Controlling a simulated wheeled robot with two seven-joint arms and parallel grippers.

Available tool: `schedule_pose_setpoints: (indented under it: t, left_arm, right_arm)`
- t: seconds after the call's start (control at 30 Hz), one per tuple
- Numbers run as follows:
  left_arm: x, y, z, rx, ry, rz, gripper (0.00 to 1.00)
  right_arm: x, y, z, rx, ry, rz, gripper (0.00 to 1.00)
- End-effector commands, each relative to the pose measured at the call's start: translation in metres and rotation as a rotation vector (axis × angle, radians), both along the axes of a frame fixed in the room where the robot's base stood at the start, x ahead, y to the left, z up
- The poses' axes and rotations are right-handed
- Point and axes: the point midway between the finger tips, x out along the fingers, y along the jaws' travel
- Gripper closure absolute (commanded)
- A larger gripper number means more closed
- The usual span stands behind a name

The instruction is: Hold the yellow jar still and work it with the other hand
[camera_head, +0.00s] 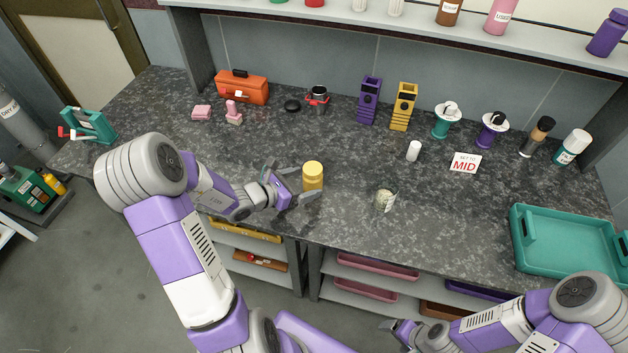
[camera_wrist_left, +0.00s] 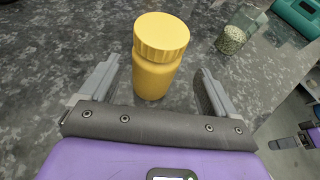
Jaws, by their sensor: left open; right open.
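The yellow jar (camera_head: 313,177) stands upright on the dark stone counter, with its ribbed lid on. My left gripper (camera_head: 293,185) is open just left of the jar, low over the counter. In the left wrist view the jar (camera_wrist_left: 155,75) stands ahead of and partly between the two open fingers (camera_wrist_left: 152,95), with a gap on each side. My right gripper (camera_head: 392,328) is down in front of the counter at the lower right, away from the jar; its fingers are small in view.
A glass jar with pale contents (camera_head: 385,198) stands right of the yellow jar. A green tray (camera_head: 520,237) is at the right. Tools and an orange box (camera_head: 242,90) line the back.

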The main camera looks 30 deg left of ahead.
Motion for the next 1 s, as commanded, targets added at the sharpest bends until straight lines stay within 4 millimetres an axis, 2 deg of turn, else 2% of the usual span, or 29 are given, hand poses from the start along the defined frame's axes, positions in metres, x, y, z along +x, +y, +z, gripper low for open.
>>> schedule_pose_setpoints:
  t: [0.1,0.23,0.57,0.9,0.97,1.0]
  left_arm:
    - [0.018,-0.003,-0.011,-0.001,-0.002,-0.002,0.1]
    - [0.033,-0.008,-0.017,0.001,-0.001,-0.003,0.1]
    - [0.038,-0.011,-0.017,0.0,-0.001,-0.001,0.11]
    - [0.038,-0.011,-0.017,0.0,-0.001,-0.001,0.63]
    - [0.038,-0.01,-0.017,0.0,-0.001,-0.001,0.72]
    - [0.038,-0.011,-0.017,0.001,-0.002,-0.002,0.72]
  right_arm:
    - [0.0,0.0,-0.009,0.0,-0.001,0.0,0.19]
    - [0.0,0.0,-0.013,0.0,-0.001,0.0,0.19]
    - [0.001,0.0,-0.013,0.0,-0.001,0.0,0.19]
    - [0.001,0.0,-0.013,0.0,-0.001,0.0,0.19]
    - [0.001,0.0,-0.013,0.0,-0.001,0.0,0.19]
    - [0.001,0.0,-0.013,0.0,-0.001,0.0,0.19]
